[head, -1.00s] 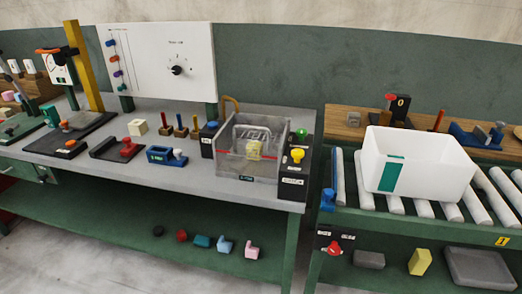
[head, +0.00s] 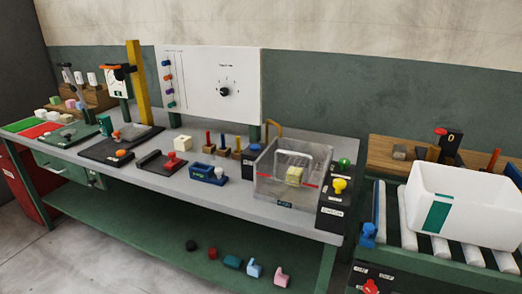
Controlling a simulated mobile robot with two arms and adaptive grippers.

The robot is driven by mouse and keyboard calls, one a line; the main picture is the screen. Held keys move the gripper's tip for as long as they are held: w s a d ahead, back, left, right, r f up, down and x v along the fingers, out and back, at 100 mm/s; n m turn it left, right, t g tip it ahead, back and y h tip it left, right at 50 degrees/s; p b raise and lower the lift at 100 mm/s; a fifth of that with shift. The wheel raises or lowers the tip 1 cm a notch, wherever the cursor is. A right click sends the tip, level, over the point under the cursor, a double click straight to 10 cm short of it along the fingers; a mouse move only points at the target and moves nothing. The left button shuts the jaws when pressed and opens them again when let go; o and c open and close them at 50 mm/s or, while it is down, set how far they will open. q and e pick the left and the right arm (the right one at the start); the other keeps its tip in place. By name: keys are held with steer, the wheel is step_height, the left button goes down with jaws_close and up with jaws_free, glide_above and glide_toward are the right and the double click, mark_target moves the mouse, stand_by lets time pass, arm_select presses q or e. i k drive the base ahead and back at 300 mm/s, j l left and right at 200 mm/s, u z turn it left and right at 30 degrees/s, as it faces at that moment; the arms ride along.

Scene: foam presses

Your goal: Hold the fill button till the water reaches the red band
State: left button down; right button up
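A clear water tank (head: 277,186) stands near the right end of the grey workbench. A red band (head: 265,179) runs across its walls. A yellow block (head: 294,175) and a pale wire-like frame show inside it; I cannot make out the water level. A black control panel (head: 331,212) stands right beside the tank, with a green button (head: 344,163) at its back and a yellow button (head: 339,186) nearer the front. The panel's label is too small to read surely. Neither of my grippers shows in the head view.
A white bin (head: 465,190) sits on a roller conveyor (head: 412,232) at the right. A blue block-shaped fixture (head: 209,175) and a red-knobbed press (head: 163,162) stand left of the tank. A white dial board (head: 210,85) rises behind. Several small pieces lie on the lower shelf (head: 150,226).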

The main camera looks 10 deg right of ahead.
mark_target(253, 147)
steer(key=i+j+z, duration=0.1)
steer(key=i+j, duration=0.35)
steer(key=j, duration=0.2)
steer(key=i+j+z, duration=0.25)
steer(key=i+j, duration=0.15)
steer(key=j, duration=0.3)
steer(key=i+j+z, duration=0.1)
steer(key=j, duration=0.3)
steer(key=i+j, duration=0.3)
steer(key=i+j+z, duration=0.15)
steer(key=j, duration=0.3)
